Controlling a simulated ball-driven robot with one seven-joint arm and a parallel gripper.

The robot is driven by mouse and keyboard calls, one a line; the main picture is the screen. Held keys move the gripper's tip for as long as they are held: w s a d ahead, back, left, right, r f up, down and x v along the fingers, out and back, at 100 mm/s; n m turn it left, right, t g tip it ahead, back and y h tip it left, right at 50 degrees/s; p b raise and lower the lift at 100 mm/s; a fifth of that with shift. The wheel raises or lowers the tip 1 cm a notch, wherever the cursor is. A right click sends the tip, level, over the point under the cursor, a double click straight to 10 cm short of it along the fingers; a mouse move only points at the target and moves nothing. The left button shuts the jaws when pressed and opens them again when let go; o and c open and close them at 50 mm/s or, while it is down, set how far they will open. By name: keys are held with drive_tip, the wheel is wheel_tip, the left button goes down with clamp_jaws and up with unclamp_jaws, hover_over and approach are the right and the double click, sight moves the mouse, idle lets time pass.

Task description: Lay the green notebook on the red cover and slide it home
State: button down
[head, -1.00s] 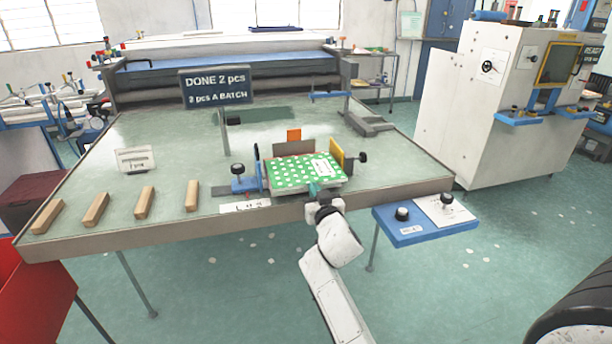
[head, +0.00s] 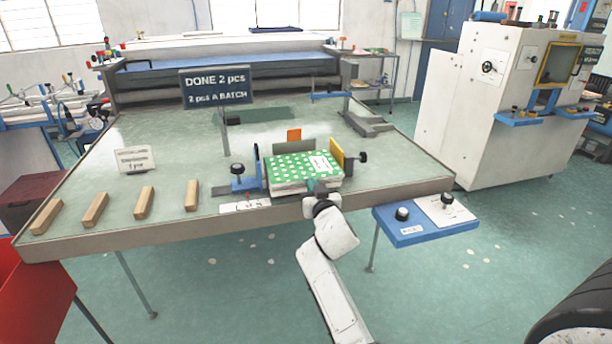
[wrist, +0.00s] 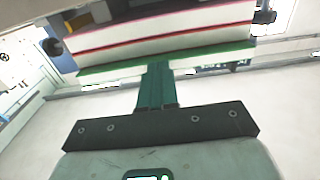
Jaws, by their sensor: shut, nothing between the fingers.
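The green notebook (head: 290,168), white-dotted with a pale label, lies flat on top of a stack in the fixture at the table's front edge. Its green edge (wrist: 215,62) shows in the wrist view directly at my fingertips. Red bands (wrist: 165,38) show on the stack edge beside it; in the head view the notebook hides the red cover's top. My gripper (head: 316,188) is shut and empty, its teal fingers (wrist: 156,82) at the notebook's front edge. They look to be touching it, but I cannot be sure.
A blue clamp (head: 243,182) stands left of the stack, a yellow plate (head: 337,155) right, and a grey plate (head: 293,147) behind. Several wooden blocks (head: 145,201) lie at left. A blue control shelf (head: 425,224) juts out at front right.

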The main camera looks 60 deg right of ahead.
drive_tip(key=shift+w+d, duration=0.45)
drive_tip(key=shift+d, duration=0.1)
drive_tip(key=shift+a, duration=0.1)
drive_tip(key=shift+v, duration=2.95)
